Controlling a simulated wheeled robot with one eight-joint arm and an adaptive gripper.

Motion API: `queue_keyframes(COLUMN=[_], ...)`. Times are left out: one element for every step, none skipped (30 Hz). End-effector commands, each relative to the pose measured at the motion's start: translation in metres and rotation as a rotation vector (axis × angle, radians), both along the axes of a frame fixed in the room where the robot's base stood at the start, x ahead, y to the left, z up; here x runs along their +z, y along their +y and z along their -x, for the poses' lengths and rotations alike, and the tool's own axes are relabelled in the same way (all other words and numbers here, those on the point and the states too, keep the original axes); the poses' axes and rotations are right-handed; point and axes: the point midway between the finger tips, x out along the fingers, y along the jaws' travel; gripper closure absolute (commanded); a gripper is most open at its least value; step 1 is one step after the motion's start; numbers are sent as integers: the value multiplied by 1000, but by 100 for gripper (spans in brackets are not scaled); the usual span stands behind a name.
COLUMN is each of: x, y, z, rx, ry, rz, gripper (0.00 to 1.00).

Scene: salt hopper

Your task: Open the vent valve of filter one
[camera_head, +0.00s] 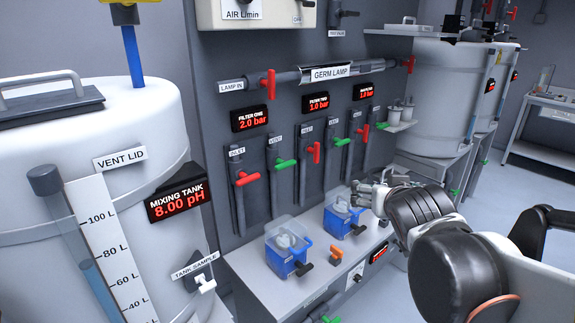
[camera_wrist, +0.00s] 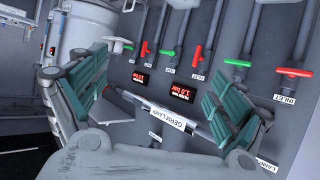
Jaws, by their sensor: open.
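Filter one has a red display (camera_head: 255,117) reading 2.0 bar on the grey panel. Below it, the vent pipe carries a green valve handle (camera_head: 285,164) lying crosswise, beside the red inlet handle (camera_head: 247,178). In the wrist view, which is upside down, what appears to be this green vent handle (camera_wrist: 237,62) shows beyond the right finger, next to a red handle (camera_wrist: 294,72). My gripper (camera_head: 372,192) is right of the filter one valves in the head view, apart from them. Its fingers (camera_wrist: 155,88) are wide open and empty.
The germ lamp pipe (camera_head: 345,73) runs across the panel above the displays. Other red and green handles sit to the right. Two clear filter housings with blue parts (camera_head: 288,250) stand on the ledge below. The mixing tank (camera_head: 80,150) fills the left.

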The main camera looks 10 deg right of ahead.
Motion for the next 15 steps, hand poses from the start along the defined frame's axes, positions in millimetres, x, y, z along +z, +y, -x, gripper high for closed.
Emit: queue_keyframes(x=[13, 19, 28, 34, 39, 46, 50, 54, 59, 62, 65, 67, 68, 69, 68], y=[-6, -8, -10, -11, -12, -12, -12, -12, -11, -9, -7, -5, -2, 1, 4], z=[-21, -31, -45, -56, -66, -79, -88, -97, -109, -118, -126, -137, -144, -151, -161], rx=[-5, -5, -1, 3, 10, 21, 30, 43, 61, 76, 93, 119, 138, 159, 190], ry=[-56, -90, -136, -169, -202, -244, -274, -304, -341, -368, -394, -426, -448, -469, -495], rz=[10, 15, 21, 24, 28, 32, 34, 36, 39, 40, 40, 41, 41, 40, 38], gripper=[9, 9, 9, 9, 9, 9, 9, 9, 9, 9, 9, 9, 9, 9, 9])
